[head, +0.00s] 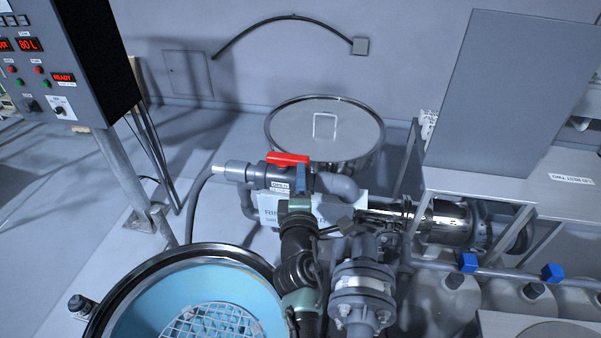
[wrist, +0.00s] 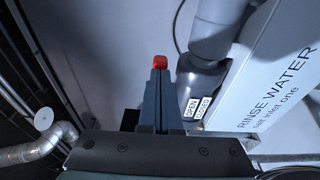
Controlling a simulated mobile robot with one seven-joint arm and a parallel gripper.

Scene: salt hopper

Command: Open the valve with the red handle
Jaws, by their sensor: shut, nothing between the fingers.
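The red handle (head: 287,158) sits on top of a grey valve on a grey pipe (head: 240,171) and lies roughly left to right in the head view. A small label (head: 280,187) is on the valve below it. My gripper (head: 301,168) has its blue-grey fingers shut and empty, with the tips at the right end of the handle. In the wrist view the red handle's end (wrist: 160,62) shows just beyond the shut fingertips (wrist: 159,70). I cannot tell whether they touch. The label in the wrist view (wrist: 196,106) reads open and closed.
A white rinse water sign (wrist: 265,90) stands beside the valve. A lidded steel drum (head: 325,130) is behind it. A blue-lined round hopper (head: 155,300) is at lower left, and a flanged grey pipe (head: 362,290) is right of my arm. A control panel (head: 60,60) is at upper left.

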